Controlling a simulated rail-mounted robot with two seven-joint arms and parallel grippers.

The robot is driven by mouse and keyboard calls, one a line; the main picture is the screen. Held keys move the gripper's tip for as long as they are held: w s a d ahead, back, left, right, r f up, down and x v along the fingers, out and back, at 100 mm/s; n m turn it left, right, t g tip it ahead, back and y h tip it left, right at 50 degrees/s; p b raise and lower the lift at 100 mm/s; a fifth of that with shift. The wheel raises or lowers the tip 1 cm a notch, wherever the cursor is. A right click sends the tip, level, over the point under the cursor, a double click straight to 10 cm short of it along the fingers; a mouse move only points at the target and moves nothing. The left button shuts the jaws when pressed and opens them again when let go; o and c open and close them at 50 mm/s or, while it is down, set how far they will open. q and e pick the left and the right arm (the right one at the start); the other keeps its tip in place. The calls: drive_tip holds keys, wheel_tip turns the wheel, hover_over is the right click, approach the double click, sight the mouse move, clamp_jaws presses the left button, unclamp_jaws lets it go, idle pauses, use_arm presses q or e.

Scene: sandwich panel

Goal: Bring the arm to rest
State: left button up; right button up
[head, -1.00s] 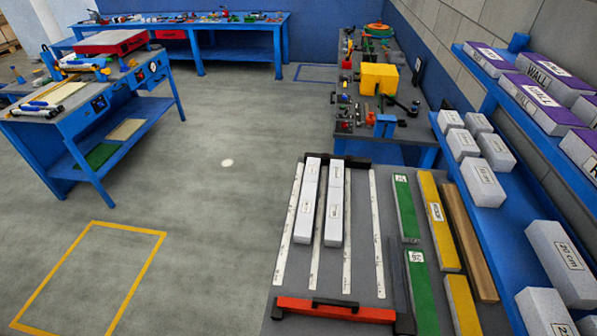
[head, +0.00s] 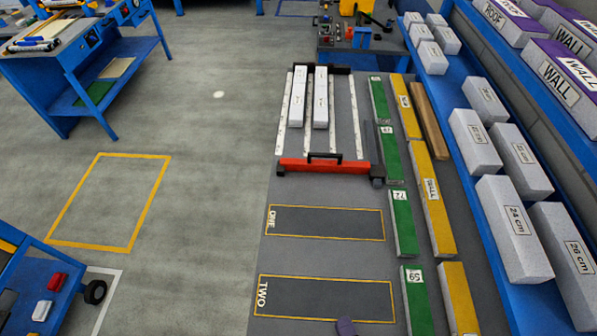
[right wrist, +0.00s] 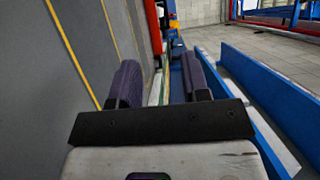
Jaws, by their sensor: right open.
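My right gripper (right wrist: 160,82) is open in the right wrist view, with its two dark purple fingers apart and nothing between them. The rest of that arm is out of the head view. My left gripper is not in view.
The grey bench (head: 345,253) carries a red-barred rack (head: 325,166) with white blocks, green strips (head: 402,222) and yellow strips (head: 432,200). The areas ONE (head: 325,222) and TWO are empty. A blue shelf (head: 455,165) with grey blocks stands at the right.

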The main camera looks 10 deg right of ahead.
wheel_tip(320, 180, up, 14)
drive_tip(key=w+a+n+g+y+p, duration=0.1)
drive_tip(key=w+n+g+y+p, duration=0.1)
drive_tip(key=n+g+p, duration=0.65)
use_arm(q)
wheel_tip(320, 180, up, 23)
drive_tip(key=p, duration=1.4)
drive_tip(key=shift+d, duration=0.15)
use_arm(e)
drive_tip(key=s+d+r+n+g+h, duration=0.2)
drive_tip(key=s+d+r+n, duration=0.1)
drive_tip(key=r, duration=0.5)
drive_tip(key=s+d+r+n+g+h, duration=0.2)
drive_tip(key=s+d+r+n+g, duration=0.1)
drive_tip(key=r+n, duration=0.4)
wheel_tip(320, 180, up, 2)
drive_tip(key=shift+s+d+r+g, duration=0.15)
drive_tip(key=shift+s+d+g, duration=0.2)
drive_tip(key=shift+s+d, duration=0.65)
drive_tip(key=shift+w+d, duration=0.15)
drive_tip(key=shift+w, duration=0.05)
